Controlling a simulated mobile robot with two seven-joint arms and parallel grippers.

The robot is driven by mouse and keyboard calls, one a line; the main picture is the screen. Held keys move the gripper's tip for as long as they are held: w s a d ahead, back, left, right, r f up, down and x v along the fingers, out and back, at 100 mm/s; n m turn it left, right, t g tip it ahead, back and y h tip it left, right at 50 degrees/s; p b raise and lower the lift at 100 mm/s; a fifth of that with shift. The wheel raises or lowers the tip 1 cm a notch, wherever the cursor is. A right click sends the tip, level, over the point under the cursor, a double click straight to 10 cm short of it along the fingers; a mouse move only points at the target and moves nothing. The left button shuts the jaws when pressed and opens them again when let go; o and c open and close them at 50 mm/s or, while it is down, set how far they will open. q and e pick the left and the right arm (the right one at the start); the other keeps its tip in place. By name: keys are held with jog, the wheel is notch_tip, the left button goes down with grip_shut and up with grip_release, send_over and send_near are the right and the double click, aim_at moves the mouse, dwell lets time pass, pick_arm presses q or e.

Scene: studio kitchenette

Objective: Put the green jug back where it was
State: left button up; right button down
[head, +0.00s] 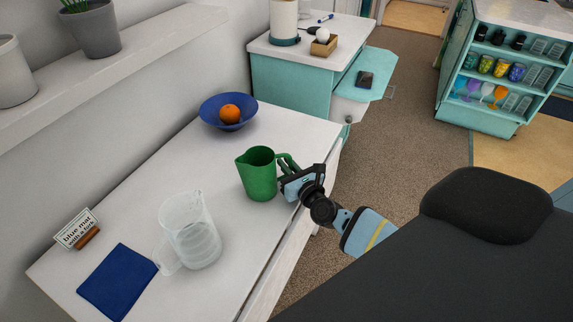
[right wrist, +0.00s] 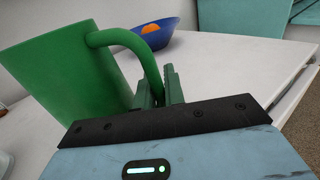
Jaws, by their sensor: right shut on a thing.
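The green jug (head: 258,175) is upright at the right part of the white table (head: 165,163), near its edge. In the head view I cannot tell whether its base touches the tabletop. My right gripper (head: 287,172) is shut on the jug's handle. In the right wrist view the jug (right wrist: 62,78) fills the left side, and the gripper's fingers (right wrist: 161,90) close around the lower part of the handle (right wrist: 135,42). My left gripper is not in view.
A clear measuring jug (head: 192,235) stands at the front left of the green jug. A blue bowl (head: 211,112) with an orange (head: 230,114) is behind it. Bare tabletop separates these things.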

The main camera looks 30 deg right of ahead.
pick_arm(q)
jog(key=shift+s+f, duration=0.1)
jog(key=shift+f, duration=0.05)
pick_arm(e)
jog(key=c, duration=1.5)
grip_release()
jog(key=shift+f, duration=0.15)
jog(key=shift+r, duration=0.2)
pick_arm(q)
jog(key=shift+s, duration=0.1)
pick_arm(e)
jog(key=s, duration=1.2)
jog(key=shift+a, duration=0.15)
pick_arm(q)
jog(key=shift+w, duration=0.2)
